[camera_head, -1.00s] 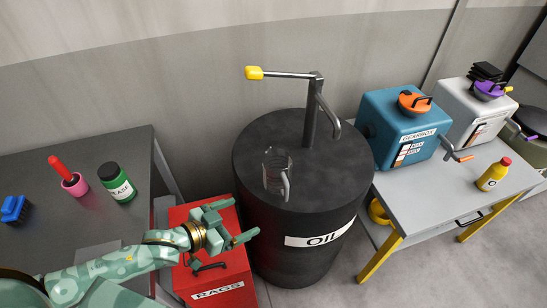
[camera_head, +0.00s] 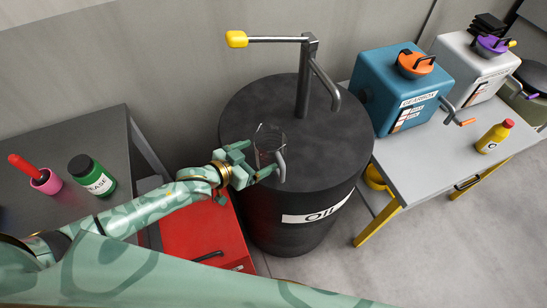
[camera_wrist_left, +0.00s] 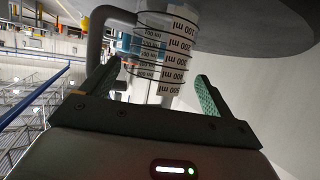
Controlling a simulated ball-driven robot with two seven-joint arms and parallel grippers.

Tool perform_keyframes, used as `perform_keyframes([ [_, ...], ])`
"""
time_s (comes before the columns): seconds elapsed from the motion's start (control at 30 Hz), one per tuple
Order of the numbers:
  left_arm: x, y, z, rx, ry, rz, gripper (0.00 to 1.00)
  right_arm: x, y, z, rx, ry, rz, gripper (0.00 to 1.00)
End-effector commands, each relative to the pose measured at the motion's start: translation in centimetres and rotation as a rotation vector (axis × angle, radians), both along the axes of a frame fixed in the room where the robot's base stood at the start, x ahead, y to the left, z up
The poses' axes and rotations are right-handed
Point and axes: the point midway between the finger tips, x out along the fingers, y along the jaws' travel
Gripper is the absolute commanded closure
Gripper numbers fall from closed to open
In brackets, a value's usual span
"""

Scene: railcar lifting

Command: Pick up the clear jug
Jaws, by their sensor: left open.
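The handle is on the left of the jug there. My right gripper is not in view.
A pump (camera_head: 305,75) with a yellow-tipped lever rises from the drum behind the jug. A red rags box (camera_head: 200,240) is below my left arm. A dark table (camera_head: 75,140) with a green grease jar (camera_head: 90,176) is left; a grey table (camera_head: 430,165) with a gearbox (camera_head: 400,85) is right.

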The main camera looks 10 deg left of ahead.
Motion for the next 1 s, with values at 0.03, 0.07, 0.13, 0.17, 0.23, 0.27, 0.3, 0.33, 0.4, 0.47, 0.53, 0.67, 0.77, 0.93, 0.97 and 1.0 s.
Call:
perform_keyframes([
  [0.03,0.3,-0.2,-0.1,-0.001,-0.001,0.0,0.13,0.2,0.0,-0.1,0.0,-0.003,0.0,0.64],
  [0.07,0.5,-0.3,-0.1,-0.001,-0.001,0.0,0.13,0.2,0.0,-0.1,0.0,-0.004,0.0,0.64],
  [0.13,1.2,-0.8,-0.5,-0.001,-0.001,-0.001,0.13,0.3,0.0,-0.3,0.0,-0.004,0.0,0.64],
  [0.17,1.7,-1.1,-0.6,-0.001,-0.002,0.0,0.13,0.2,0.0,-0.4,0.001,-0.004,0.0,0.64],
  [0.23,2.7,-1.7,-1.0,-0.001,-0.001,-0.001,0.13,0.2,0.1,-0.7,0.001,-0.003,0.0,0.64],
  [0.27,3.1,-2.0,-1.2,-0.001,-0.001,-0.001,0.13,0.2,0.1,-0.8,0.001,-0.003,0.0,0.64],
  [0.3,3.5,-2.2,-1.5,0.0,0.0,0.0,0.13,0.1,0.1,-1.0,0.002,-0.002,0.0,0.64],
  [0.33,3.8,-2.4,-1.6,-0.001,-0.001,0.0,0.13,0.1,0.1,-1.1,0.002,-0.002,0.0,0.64],
  [0.4,4.2,-2.7,-1.8,0.001,0.0,0.0,0.13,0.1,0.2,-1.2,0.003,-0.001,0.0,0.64],
  [0.47,4.3,-2.8,-1.8,0.001,0.001,-0.001,0.13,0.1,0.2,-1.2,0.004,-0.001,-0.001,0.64],
  [0.53,4.3,-2.8,-1.8,0.001,0.001,-0.001,0.13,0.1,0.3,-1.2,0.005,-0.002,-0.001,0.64],
  [0.67,4.3,-2.8,-1.8,0.0,0.001,-0.001,0.18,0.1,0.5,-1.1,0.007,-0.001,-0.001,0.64],
  [0.77,4.3,-2.8,-1.8,0.0,0.0,-0.001,0.46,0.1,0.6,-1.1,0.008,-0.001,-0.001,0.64],
  [0.93,4.3,-2.8,-1.7,0.0,0.0,-0.001,0.49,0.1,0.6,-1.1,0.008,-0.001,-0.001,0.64],
  [0.97,4.3,-2.8,-1.7,0.0,0.0,-0.001,0.49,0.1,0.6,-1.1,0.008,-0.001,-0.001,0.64],
  [1.0,4.3,-2.8,-1.7,0.0,0.0,-0.001,0.49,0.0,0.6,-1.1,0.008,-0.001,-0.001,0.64],
])
